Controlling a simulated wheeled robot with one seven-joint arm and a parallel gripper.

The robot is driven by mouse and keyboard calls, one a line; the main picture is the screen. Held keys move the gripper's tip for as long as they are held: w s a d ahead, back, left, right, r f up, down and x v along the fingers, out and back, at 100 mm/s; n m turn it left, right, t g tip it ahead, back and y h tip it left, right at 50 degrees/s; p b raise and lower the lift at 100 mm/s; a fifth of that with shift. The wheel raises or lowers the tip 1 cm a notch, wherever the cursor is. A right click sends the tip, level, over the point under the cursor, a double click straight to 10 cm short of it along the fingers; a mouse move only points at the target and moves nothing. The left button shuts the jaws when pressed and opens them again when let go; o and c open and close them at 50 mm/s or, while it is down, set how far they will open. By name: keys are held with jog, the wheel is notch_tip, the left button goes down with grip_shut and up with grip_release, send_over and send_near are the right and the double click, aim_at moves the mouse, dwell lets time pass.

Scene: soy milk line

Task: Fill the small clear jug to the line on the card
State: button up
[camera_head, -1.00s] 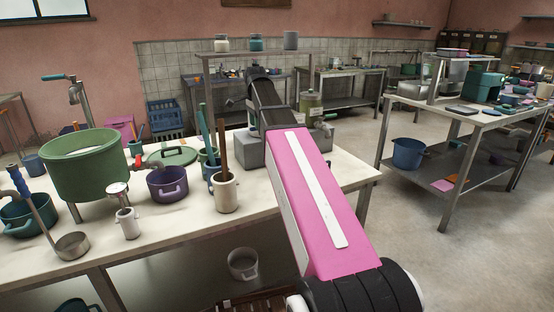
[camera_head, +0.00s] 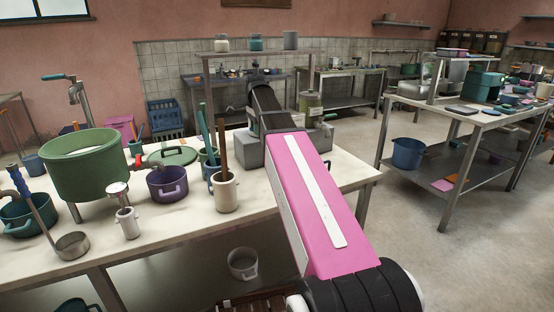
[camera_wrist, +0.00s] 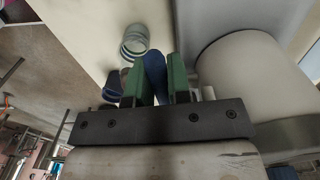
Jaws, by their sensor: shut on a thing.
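In the wrist view my gripper (camera_wrist: 157,62) has green fingers shut on a dark blue, rounded thing (camera_wrist: 155,78), which looks like a handle. What the handle belongs to is hidden. A small pale, see-through-looking round vessel (camera_wrist: 134,42) stands beyond the fingers on a light surface; it may be the small clear jug, but I cannot tell its level. A large pale cylinder (camera_wrist: 240,78) is close on the right. In the head view my pink arm hides my gripper. I cannot make out the card or its line.
On the table (camera_head: 105,250) are a large green pot (camera_head: 85,175), a purple pot (camera_head: 168,184), a white utensil crock (camera_head: 224,193) and a steel ladle (camera_head: 72,245). A grey block (camera_head: 250,150) and an olive canister (camera_head: 310,105) stand by my arm. Open floor lies right.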

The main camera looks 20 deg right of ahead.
jog(key=s+n, duration=0.1)
jog(key=n, duration=0.1)
jog(key=s+d+n, duration=0.1)
jog(key=n, duration=0.1)
jog(key=shift+n, duration=0.3)
jog(key=n, duration=0.1)
jog(key=s+d+n, duration=0.1)
jog(key=n, duration=0.2)
jog(key=shift+s+d+n, duration=0.3)
dwell(1.0)
